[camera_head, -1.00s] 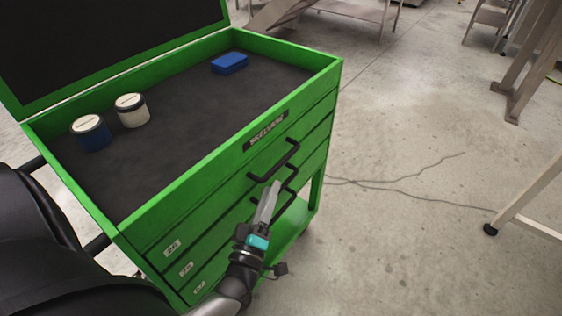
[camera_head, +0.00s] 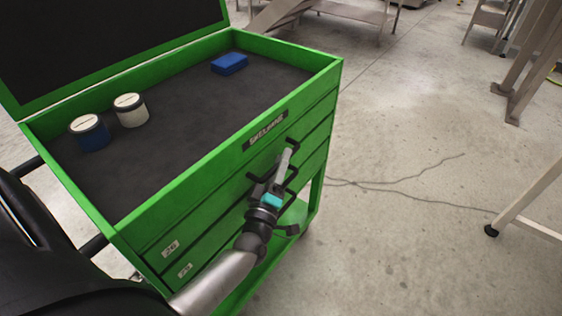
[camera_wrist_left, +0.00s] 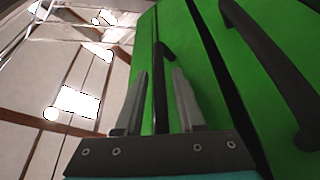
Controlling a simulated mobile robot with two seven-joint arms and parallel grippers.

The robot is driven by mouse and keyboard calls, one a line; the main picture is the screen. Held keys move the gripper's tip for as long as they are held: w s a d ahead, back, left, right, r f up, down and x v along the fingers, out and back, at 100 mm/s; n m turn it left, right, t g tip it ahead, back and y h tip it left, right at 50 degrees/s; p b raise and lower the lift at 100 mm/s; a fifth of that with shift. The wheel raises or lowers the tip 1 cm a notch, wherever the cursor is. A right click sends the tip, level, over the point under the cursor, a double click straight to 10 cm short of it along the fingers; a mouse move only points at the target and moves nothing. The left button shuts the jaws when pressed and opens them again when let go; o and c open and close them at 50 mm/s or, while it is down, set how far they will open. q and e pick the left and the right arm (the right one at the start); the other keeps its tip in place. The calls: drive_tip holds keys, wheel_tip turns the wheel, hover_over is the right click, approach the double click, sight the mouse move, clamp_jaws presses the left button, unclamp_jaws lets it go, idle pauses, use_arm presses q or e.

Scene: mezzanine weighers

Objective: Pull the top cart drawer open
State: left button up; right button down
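The green cart (camera_head: 185,205) stands at the left with its drawers flush in the front. The top drawer's black bar handle (camera_head: 294,143) sits below the nameplate and is partly hidden by my left gripper (camera_head: 283,165). In the left wrist view the left gripper (camera_wrist_left: 158,100) is open, its fingers on either side of a black handle (camera_wrist_left: 165,52), with gaps showing on both sides. This appears to be the top handle. A lower handle (camera_head: 292,182) also shows in the left wrist view (camera_wrist_left: 268,70), outside the fingers. My right gripper is not in view.
On the cart's dark top are a blue jar (camera_head: 90,134), a cream jar (camera_head: 130,110) and a blue block (camera_head: 229,63). The raised lid (camera_head: 100,45) stands behind.

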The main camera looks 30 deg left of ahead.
use_arm(q)
clamp_jaws()
idle(1.1)
